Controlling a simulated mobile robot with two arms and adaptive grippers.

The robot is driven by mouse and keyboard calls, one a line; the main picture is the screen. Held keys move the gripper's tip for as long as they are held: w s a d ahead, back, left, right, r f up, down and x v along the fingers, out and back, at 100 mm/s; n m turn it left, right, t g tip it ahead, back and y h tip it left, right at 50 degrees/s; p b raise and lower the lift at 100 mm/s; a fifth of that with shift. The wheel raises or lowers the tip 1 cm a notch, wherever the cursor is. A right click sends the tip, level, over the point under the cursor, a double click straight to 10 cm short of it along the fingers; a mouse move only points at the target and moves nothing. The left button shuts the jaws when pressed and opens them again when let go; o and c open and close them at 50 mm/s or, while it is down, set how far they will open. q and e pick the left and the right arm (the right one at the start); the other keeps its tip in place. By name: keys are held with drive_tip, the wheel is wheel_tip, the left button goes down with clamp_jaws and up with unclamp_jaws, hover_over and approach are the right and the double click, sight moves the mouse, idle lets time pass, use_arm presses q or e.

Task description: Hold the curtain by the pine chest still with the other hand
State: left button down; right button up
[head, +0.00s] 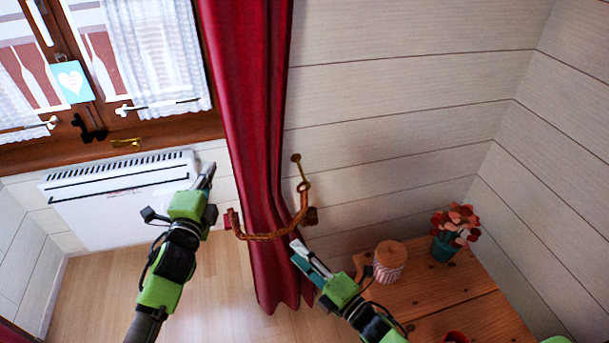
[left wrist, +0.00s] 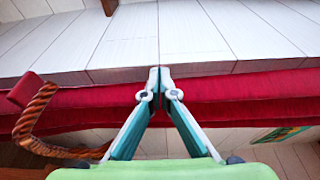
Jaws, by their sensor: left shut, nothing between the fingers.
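The red curtain (head: 250,110) hangs beside the window and reaches near the floor; it also crosses the left wrist view (left wrist: 230,105). A brown braided rope tieback (head: 265,236) curves across its front; part shows in the left wrist view (left wrist: 35,118). My left gripper (head: 207,174) is shut and empty, left of the curtain; in the left wrist view its fingertips (left wrist: 160,76) meet before the red cloth. My right gripper (head: 297,246) is at the curtain's lower right edge, below the rope; its grip and contact are unclear. The pine chest (head: 430,285) stands right.
A brass hook (head: 297,160) is on the wall above the rope. A striped pot (head: 389,262) and a potted red flower (head: 452,230) stand on the chest, near my right arm. A white heater (head: 110,205) is under the window. Floor left of the curtain is clear.

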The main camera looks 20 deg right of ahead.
use_arm(q)
drive_tip(key=p+v, duration=0.1)
drive_tip(key=v, duration=0.5)
drive_tip(key=shift+p, duration=0.4)
